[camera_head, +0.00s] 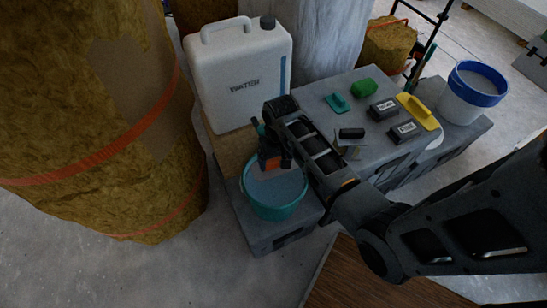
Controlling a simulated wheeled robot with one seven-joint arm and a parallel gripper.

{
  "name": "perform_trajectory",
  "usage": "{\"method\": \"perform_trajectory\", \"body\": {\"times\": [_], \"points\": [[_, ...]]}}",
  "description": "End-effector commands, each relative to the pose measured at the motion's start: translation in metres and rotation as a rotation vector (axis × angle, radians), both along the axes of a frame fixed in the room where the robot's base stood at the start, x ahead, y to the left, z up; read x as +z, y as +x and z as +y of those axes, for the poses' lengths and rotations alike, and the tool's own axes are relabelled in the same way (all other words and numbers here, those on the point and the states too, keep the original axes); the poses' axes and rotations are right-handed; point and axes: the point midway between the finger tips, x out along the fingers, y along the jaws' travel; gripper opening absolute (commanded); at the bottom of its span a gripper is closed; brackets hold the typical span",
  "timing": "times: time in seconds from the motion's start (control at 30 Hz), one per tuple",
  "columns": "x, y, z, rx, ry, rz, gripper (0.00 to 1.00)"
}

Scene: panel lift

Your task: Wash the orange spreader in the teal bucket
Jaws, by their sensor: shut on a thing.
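The teal bucket (274,211) stands on a low grey block and holds greyish water. My gripper (272,160) is over the far part of the bucket and points down. My arm comes in from the right and hides part of the block behind the bucket.
A white water canister (240,75) stands behind the bucket. A teal tool (339,102), a green lump (364,88), dark boxes (383,109) and a yellow float (418,110) lie on grey blocks. A blue-rimmed bucket (470,97) stands far right. Strapped yellow rolls (90,110) crowd the left.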

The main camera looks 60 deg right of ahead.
Motion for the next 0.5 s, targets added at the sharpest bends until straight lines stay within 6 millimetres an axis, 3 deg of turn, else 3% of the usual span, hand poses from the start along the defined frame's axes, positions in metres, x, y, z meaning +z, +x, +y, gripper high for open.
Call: {"method": "perform_trajectory", "body": {"times": [0.5], "points": [[-0.053, 0.0, 0.0, 0.0, -0.002, -0.001, 0.46]]}}
